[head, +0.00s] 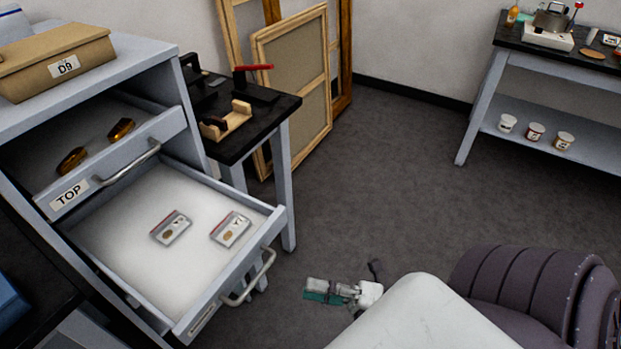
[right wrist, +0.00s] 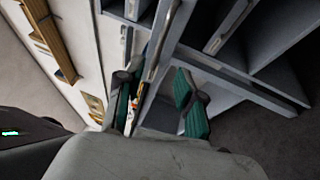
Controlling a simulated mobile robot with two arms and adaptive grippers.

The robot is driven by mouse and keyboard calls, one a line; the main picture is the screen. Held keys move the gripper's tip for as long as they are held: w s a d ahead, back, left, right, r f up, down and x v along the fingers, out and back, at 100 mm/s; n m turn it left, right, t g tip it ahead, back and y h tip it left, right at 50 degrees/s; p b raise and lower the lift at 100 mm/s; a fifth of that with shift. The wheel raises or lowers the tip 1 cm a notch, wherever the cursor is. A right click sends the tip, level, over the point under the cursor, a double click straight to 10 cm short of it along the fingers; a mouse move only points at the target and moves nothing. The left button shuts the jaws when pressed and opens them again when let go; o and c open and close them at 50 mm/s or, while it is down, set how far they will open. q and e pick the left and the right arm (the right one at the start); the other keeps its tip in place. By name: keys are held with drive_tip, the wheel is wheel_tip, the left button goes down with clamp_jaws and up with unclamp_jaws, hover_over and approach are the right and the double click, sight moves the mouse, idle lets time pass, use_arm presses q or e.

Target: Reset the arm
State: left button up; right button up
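My right gripper (head: 345,285) is low in the middle of the head view, over the grey floor, to the right of the lower drawer's front and apart from it. In the right wrist view its two green-padded fingers (right wrist: 158,104) stand apart. The gripper is open and I see nothing held in it. My left arm and left gripper are not in view.
A grey cabinet has its TOP drawer (head: 125,157) and lower drawer (head: 232,290) pulled out. Two small bags (head: 171,228) (head: 231,229) lie in the lower one. A black-topped table (head: 238,140) and frames (head: 292,85) stand behind. Floor (head: 400,170) is clear toward the right-hand bench (head: 545,50).

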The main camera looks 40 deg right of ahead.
idle(0.3)
drive_tip(key=s+d+f+m+g+h+p, duration=0.1)
drive_tip(key=d+f+m+g+h, duration=0.15)
drive_tip(key=f+m+h, duration=0.8)
drive_tip(key=s+d+f+m+g+h+p, duration=0.15)
drive_tip(key=d+f+m, duration=0.35)
drive_tip(key=f, duration=1.2)
drive_tip(key=s+a+f+m+g, duration=0.3)
drive_tip(key=s+f+m+g, duration=0.1)
drive_tip(key=s+f, duration=0.4)
drive_tip(key=s+a+f+m+g+h, duration=0.1)
drive_tip(key=s+a+f+m+g, duration=0.3)
drive_tip(key=s+f, duration=0.4)
drive_tip(key=s+m+g, duration=0.1)
drive_tip(key=s, duration=0.3)
drive_tip(key=shift+a+f+g+h+p, duration=0.25)
drive_tip(key=shift+f+g+h+p, duration=0.05)
drive_tip(key=shift+f+p, duration=0.1)
